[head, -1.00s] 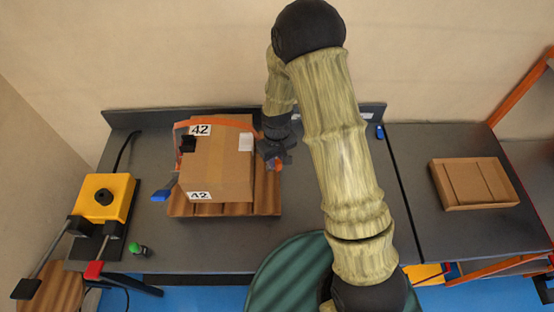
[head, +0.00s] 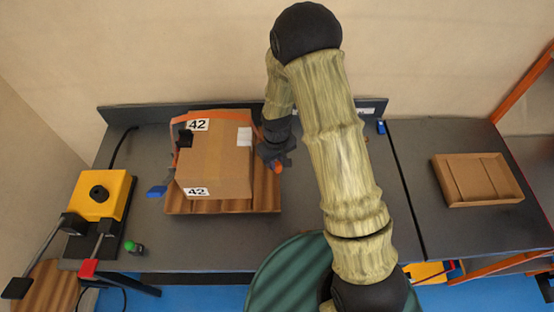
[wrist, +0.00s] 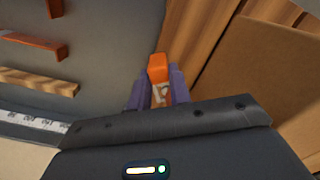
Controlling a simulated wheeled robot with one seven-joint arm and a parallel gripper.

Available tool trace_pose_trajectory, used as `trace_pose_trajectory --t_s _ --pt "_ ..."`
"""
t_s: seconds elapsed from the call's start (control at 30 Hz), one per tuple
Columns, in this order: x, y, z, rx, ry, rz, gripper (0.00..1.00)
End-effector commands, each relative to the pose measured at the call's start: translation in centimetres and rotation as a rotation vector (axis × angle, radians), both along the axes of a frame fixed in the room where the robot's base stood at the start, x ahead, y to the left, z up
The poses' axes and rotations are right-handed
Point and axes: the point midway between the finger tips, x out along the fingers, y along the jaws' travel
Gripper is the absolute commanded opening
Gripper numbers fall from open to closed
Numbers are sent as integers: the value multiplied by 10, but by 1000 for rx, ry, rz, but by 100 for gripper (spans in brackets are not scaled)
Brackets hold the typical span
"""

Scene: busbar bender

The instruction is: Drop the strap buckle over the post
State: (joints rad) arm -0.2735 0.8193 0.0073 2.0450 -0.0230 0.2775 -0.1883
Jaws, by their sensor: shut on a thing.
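A cardboard box (head: 222,165) with "42" labels stands on a slatted wooden pallet (head: 232,204). An orange strap (head: 212,115) arches over the back of the box from its left side to its right. A small black piece (head: 185,138) sits by the strap at the box's left edge; I cannot tell whether it is the buckle or the post. My gripper (head: 277,163) is beside the box's right side. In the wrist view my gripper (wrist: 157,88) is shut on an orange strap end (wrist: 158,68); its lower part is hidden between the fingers. No post is clearly distinguishable.
A yellow machine (head: 100,195) with levers stands at the left of the bench. A blue item (head: 156,191) lies left of the pallet and a green-topped item (head: 133,247) near the front edge.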

Motion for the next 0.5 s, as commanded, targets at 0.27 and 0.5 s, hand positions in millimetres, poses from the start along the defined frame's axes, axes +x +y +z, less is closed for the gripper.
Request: trace_pose_trajectory --t_s 0.27,0.5 --pt "0 0 -19 0 0 0 0" --pt "0 0 -23 0 0 0 0"
